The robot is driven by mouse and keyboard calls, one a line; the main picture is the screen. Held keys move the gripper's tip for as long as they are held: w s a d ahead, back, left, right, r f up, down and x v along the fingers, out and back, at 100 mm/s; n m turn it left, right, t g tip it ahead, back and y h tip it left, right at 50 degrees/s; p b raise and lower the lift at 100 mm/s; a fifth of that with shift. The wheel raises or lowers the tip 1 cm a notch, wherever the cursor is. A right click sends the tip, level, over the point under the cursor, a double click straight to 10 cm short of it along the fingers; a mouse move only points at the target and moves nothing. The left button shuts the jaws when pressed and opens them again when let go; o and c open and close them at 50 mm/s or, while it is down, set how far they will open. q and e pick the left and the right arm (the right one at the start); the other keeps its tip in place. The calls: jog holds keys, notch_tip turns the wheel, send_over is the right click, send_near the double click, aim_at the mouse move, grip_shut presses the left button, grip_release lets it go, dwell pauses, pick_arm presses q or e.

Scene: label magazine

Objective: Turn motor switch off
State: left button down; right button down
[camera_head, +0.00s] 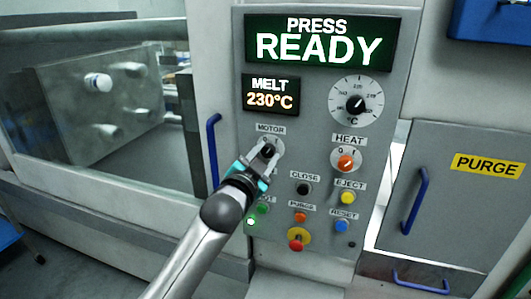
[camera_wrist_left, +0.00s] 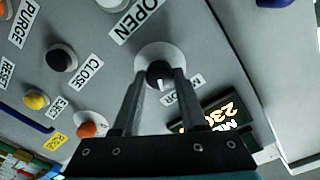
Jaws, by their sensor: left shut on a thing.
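The motor switch is a dark round knob on a pale disc (camera_head: 277,146) under the MOTOR label on the grey control panel. My left gripper (camera_head: 267,155) reaches up to it from below. In the left wrist view the black knob (camera_wrist_left: 158,73) sits between the fingertips of the left gripper (camera_wrist_left: 160,78), which is shut on it. A small white mark shows on the knob, on the side toward the MOTOR label. The gripper hides part of the disc in the head view, so the switch position is hard to tell. My right gripper is not in view.
The HEAT knob (camera_head: 345,162) is orange, right of the motor switch. Black, yellow, orange, blue and green buttons and a red emergency knob (camera_head: 296,239) lie below. The display (camera_head: 318,42) reads PRESS READY. A blue handle (camera_head: 213,150) stands left of the panel.

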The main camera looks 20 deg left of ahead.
pick_arm(q)
jog(key=n+p, duration=0.3)
jog(key=n, duration=0.3)
jog(key=n+p, duration=0.2)
jog(key=n, duration=0.1)
jog(key=shift+n, duration=0.4)
jog(key=shift+n+p, duration=0.65)
jog(key=shift+n, duration=0.85)
jog(key=shift+f, duration=0.1)
jog(key=shift+c, duration=2.2)
grip_release()
jog(key=shift+s, duration=0.15)
jog(key=s+b, duration=0.1)
jog(key=s, duration=1.4)
jog(key=shift+a+f+b, duration=0.2)
jog(key=shift+a+b, duration=0.2)
